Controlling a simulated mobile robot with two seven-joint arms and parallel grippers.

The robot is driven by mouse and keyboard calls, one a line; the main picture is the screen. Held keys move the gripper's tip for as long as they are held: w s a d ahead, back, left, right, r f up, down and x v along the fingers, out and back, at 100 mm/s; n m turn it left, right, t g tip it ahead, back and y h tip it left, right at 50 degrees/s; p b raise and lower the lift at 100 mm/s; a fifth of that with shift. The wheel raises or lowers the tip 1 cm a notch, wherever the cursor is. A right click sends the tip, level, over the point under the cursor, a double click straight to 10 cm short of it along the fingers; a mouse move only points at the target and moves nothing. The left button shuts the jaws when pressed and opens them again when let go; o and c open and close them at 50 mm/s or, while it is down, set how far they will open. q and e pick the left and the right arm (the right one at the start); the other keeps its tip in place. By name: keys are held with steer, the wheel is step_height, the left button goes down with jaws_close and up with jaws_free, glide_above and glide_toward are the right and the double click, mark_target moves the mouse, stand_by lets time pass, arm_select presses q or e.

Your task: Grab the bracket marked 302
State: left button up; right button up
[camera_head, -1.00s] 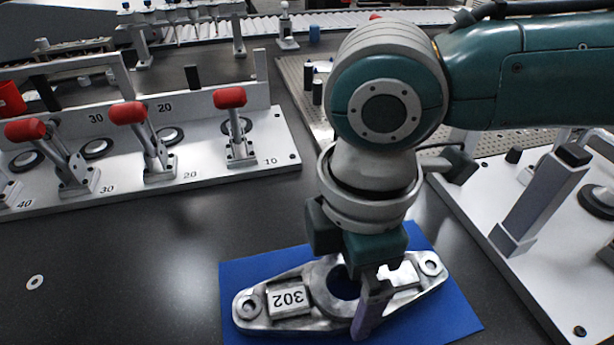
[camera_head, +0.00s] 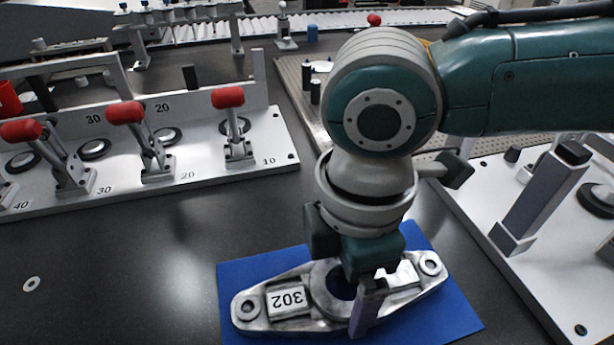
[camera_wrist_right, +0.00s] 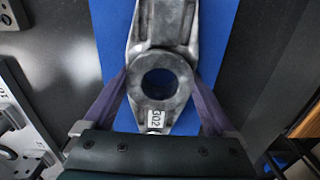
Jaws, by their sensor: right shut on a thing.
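The bracket (camera_head: 323,292) is a grey cast metal part with a large central ring and a small hole at each end. It lies flat on a blue mat (camera_head: 450,312), and its label 302 reads upside down in the head view. My right gripper (camera_head: 352,292) points down over the ring, with one purple-grey finger in front of it and the other hidden. In the right wrist view, the fingers (camera_wrist_right: 162,90) press on both sides of the bracket's ring (camera_wrist_right: 160,62). The gripper is shut on the bracket. My left gripper is not in view.
A white fixture plate (camera_head: 215,165) with red-handled clamps stands at the left. Another white plate (camera_head: 535,265) with a grey upright post (camera_head: 540,205) is close on the right. The dark table between the left fixture and the mat is clear, apart from a small washer (camera_head: 31,284).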

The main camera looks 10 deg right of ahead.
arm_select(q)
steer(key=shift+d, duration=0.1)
arm_select(e)
jaws_close()
steer(key=shift+r, duration=0.1)
